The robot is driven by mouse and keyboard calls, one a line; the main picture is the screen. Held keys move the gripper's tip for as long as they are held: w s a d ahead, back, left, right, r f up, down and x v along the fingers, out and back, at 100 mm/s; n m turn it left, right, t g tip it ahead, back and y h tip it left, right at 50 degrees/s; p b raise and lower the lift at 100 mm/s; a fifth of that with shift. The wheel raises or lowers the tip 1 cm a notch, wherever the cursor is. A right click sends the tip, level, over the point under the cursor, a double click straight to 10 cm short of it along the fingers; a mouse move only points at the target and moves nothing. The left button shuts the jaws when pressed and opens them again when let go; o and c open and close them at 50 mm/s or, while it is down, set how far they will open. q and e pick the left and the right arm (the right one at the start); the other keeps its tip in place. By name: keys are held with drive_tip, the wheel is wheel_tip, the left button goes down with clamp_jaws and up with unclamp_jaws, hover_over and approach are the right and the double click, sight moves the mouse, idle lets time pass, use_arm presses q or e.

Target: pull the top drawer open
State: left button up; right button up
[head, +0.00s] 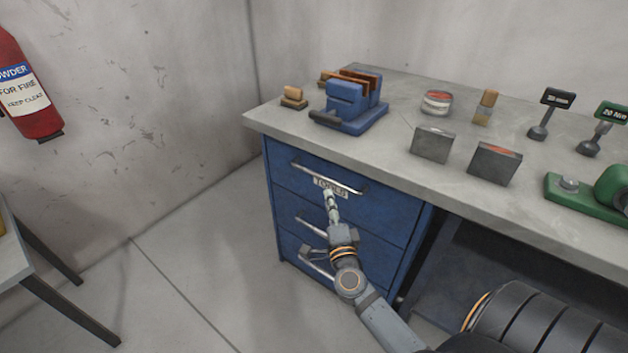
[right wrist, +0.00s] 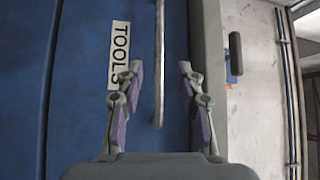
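The top drawer (head: 288,180) is the uppermost front of a blue cabinet under the workbench and looks closed. It has a metal bar handle (head: 345,181) and a white "TOOLS" label (right wrist: 119,55). My right gripper (head: 328,196) is at the drawer front by the label and handle. In the right wrist view my right gripper (right wrist: 160,72) is open, with one finger on each side of the handle bar (right wrist: 159,50). The fingers look apart from the bar; how deep they reach around it is hard to tell. My left gripper is out of view.
The grey benchtop (head: 400,180) overhangs the drawers and holds a blue vise (head: 350,105), metal blocks (head: 433,144) and a green tool (head: 590,192). Lower drawers with handles (head: 315,268) sit below. The floor (head: 190,270) left of the cabinet is clear. A fire extinguisher (head: 28,95) hangs at left.

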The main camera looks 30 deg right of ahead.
sight(323, 179)
drive_tip(key=x, duration=0.9)
drive_tip(key=shift+w+d, duration=0.15)
drive_tip(key=shift+w, duration=0.2)
clamp_jaws()
